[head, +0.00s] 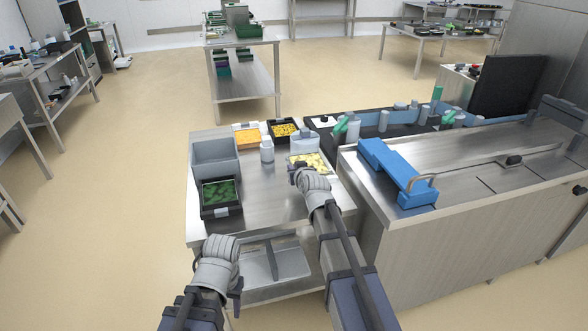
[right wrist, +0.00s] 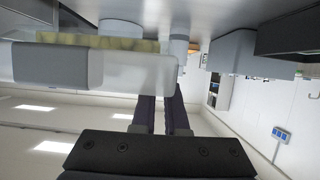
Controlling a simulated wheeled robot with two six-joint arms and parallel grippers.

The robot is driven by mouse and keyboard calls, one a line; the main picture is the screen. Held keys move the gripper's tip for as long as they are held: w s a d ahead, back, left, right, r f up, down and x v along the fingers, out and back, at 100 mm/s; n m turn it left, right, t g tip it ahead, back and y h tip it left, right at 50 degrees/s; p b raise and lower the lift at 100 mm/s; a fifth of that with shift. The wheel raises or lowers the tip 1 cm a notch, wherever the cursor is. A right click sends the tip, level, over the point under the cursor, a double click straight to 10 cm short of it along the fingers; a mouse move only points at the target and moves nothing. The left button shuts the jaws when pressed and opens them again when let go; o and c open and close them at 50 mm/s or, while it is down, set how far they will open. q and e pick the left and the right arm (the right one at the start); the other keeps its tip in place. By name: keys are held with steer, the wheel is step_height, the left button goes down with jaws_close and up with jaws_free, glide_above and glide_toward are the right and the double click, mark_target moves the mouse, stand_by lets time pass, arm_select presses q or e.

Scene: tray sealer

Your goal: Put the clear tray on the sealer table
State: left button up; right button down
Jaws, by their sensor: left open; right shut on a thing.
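The clear tray (head: 322,172) with pale yellow contents sits at the right front of the steel side table. My right gripper (head: 297,170) is at its near left edge, shut on the tray; the hand hides part of that edge. In the right wrist view, which appears upside down, the translucent tray wall (right wrist: 140,68) with a grey patch is at the fingertips (right wrist: 163,98). The sealer table (head: 465,170) is the steel-topped bench on the right, with a blue bar and grey handle on it. My left gripper (head: 237,290) is open and empty, low in front of the side table.
The blue bar (head: 396,172) stands along the sealer's left edge.

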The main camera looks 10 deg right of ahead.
steer(key=shift+f+b, duration=3.3)
steer(key=shift+f, duration=0.25)
steer(key=shift+c, duration=1.5)
jaws_free()
steer(key=shift+s+r, duration=0.1)
steer(key=shift+p+v, duration=1.4)
steer(key=shift+v, duration=2.05)
